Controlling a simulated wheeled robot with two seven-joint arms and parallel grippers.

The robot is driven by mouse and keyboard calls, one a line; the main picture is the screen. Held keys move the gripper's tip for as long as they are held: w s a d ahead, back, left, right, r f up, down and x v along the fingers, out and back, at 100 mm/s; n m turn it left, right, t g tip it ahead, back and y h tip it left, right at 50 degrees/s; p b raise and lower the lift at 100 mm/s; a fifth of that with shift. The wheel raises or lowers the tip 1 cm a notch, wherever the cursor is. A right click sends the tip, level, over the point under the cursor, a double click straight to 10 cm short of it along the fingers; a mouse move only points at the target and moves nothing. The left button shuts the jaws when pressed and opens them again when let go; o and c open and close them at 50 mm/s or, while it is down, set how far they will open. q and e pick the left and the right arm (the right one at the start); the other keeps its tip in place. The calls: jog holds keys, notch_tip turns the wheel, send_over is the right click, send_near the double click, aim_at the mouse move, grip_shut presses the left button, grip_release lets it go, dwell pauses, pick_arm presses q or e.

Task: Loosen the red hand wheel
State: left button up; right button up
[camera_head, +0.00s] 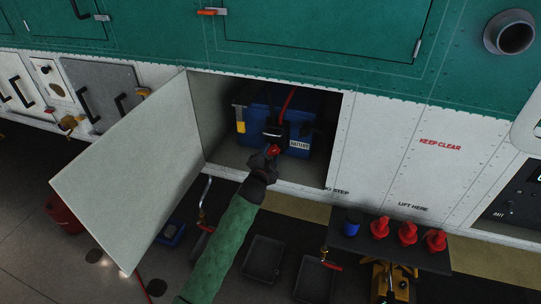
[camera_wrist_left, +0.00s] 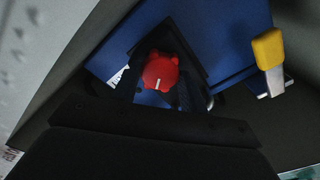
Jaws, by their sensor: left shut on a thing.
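The red hand wheel (camera_head: 272,150) is at the front of a blue battery box (camera_head: 261,119) inside an open bay in the white lower panel. In the left wrist view the lobed wheel (camera_wrist_left: 161,71) shows a short white mark on its face. My left gripper (camera_head: 270,157) reaches into the bay and is shut on the wheel, with a dark finger on each side of it. The arm in its green sleeve comes up from below. My right gripper is not in view.
The white bay door (camera_head: 135,165) stands open to the left of my arm. A yellow-tipped part (camera_wrist_left: 268,50) hangs beside the battery. A dark shelf (camera_head: 345,240) at lower right bears a blue cap and several red plugs. Black trays (camera_head: 263,259) lie below.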

pick_arm(q)
jog(key=n, duration=0.5)
jog(key=shift+n, duration=2.1)
jog(key=shift+n+p, duration=0.3)
jog(key=shift+n, duration=0.4)
jog(key=shift+f, duration=0.1)
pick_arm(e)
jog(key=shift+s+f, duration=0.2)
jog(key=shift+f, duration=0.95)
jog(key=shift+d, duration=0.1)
